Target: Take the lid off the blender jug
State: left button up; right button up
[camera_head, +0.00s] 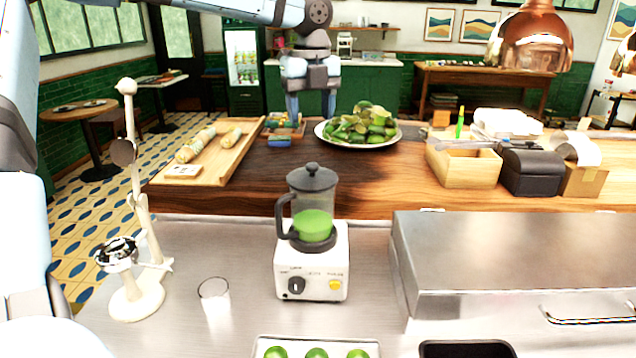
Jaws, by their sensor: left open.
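The blender jug (314,222) stands upright on its white base (311,275) on the steel counter, with green liquid inside and its handle on the left. The dark grey lid (312,178) with a round knob sits on top of the jug. My left gripper (311,112) points down, open and empty. My right gripper is not in view.
A cream citrus press (135,290) and a glass (214,298) stand left of the blender. A steel box (490,250) stands to the right. A tray of limes (262,345) lies in front. Behind are a wooden board (225,165), a lime plate (340,142) and a wooden box (465,168).

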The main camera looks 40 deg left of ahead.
pick_arm(q)
send_over(312, 165)
jog(key=f, duration=0.5)
jog(key=shift+s+a, duration=0.15)
jog(key=shift+s, duration=0.05)
jog(key=f, duration=0.2)
jog(key=f+p, duration=0.1)
jog(key=f, duration=0.3)
jog(key=shift+w+f, duration=0.3)
jog(key=shift+w, duration=0.05)
jog(key=c, duration=1)
